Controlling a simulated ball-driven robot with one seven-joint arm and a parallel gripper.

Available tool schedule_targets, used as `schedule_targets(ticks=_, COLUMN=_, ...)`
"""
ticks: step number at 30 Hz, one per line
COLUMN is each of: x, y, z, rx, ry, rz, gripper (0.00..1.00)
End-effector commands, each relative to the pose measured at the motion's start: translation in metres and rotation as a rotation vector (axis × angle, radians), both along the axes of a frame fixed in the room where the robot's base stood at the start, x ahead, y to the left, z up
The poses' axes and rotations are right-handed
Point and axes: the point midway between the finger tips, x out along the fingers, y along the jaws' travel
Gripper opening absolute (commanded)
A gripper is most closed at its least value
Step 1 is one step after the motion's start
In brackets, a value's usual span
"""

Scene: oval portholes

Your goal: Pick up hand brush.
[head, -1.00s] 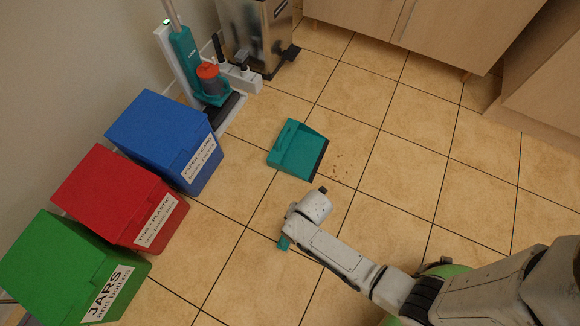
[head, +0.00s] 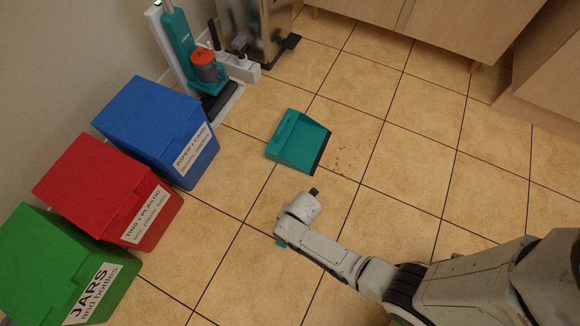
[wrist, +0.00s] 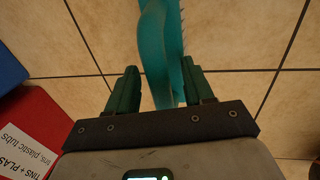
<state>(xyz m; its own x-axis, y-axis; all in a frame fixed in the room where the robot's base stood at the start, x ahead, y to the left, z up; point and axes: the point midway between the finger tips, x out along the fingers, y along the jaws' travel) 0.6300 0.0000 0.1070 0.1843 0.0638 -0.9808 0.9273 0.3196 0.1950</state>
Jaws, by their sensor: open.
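The teal hand brush (wrist: 155,45) shows in the wrist view, standing out from between the two dark green fingers of my gripper (wrist: 160,66). Bristles show along its right edge near the top. The gripper is open, with a gap on the left of the brush; on the right the finger is very close, and I cannot tell whether it touches. In the head view my wrist hides most of the brush; only a small teal bit (head: 281,243) shows below it, and I cannot tell whether that is brush or finger.
A teal dustpan (head: 297,142) lies on the tiled floor, with crumbs (head: 341,163) beside it. Blue (head: 150,125), red (head: 100,185) and green (head: 50,260) bins line the left. A floor cleaner (head: 195,60) stands behind.

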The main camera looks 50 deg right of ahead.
Motion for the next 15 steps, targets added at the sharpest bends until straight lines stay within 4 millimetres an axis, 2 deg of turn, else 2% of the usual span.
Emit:
schedule_targets(ticks=7, x=0.001, y=0.0003, z=-0.001, rx=0.0, ry=-0.001, rz=0.0, gripper=0.52)
schedule_targets(ticks=15, x=0.0007, y=0.0003, z=-0.0012, rx=0.0, ry=-0.001, rz=0.0, gripper=0.26)
